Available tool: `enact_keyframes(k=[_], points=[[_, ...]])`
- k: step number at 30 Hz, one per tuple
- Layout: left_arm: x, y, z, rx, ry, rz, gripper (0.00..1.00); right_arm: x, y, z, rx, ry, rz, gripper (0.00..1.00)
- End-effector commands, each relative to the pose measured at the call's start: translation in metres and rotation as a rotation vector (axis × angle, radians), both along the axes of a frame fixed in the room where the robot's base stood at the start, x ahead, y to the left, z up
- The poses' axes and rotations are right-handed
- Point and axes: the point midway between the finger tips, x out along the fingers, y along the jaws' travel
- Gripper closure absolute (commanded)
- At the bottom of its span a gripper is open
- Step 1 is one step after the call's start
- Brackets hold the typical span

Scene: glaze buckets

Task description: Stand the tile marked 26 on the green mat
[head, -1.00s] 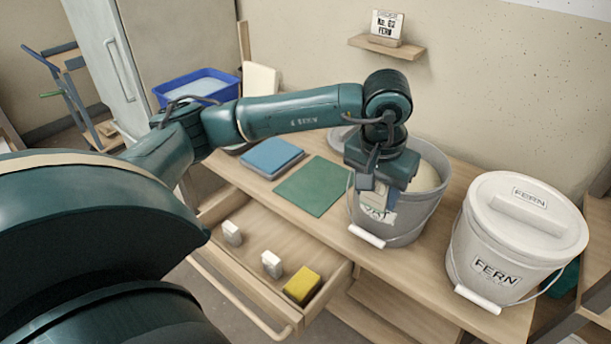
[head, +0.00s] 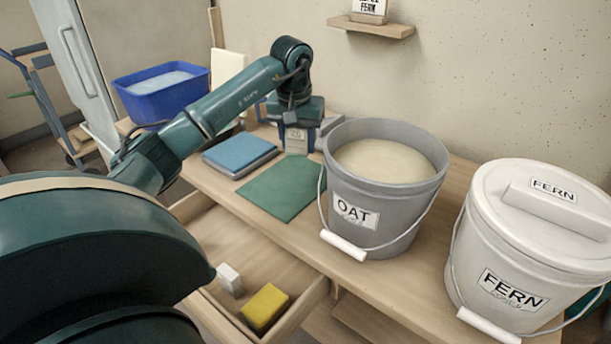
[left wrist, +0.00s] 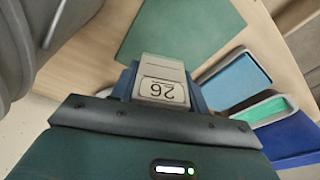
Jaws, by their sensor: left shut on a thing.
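The tile marked 26 (left wrist: 163,88) is pale with a dark-framed number. My left gripper (head: 297,136) is shut on it; the tile (head: 296,141) shows below the jaws in the head view, held upright. The green mat (head: 284,189) lies flat and bare on the bench. The gripper and tile appear at the mat's far edge in the head view. In the left wrist view the mat (left wrist: 180,30) lies just beyond the tile. I cannot tell the tile's height above the bench. My right gripper is not in view.
The grey OAT bucket (head: 372,222) stands right of the mat, and the lidded white FERN bucket (head: 510,260) further right. A blue slab (head: 240,152) lies left of the mat. A blue tub (head: 160,93) stands behind. The open drawer in front holds a yellow block (head: 264,307).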

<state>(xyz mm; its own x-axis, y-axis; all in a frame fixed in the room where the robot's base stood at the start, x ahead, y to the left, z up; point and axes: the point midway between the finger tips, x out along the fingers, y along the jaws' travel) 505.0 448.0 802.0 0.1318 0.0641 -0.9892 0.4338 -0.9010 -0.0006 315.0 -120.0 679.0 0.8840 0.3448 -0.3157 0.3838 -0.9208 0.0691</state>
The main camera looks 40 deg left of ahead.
Motion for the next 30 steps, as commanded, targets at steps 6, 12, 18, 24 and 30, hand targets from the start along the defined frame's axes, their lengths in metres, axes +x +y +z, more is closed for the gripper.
enact_keyframes(k=[6,12,18,24,30], points=[[-0.001,0.001,-0.031,-0.002,0.005,0.002,0.81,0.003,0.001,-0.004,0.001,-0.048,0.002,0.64],[-0.001,0.001,-0.06,-0.001,0.001,0.001,0.81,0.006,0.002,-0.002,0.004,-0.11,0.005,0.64],[-0.001,0.0,-0.076,-0.001,0.003,0.001,0.81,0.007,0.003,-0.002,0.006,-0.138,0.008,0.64],[-0.001,0.0,-0.101,-0.001,0.001,0.001,0.81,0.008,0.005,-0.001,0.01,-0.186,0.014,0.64],[0.0,0.001,-0.1,0.0,-0.001,0.001,0.81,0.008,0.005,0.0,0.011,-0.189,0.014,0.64]])
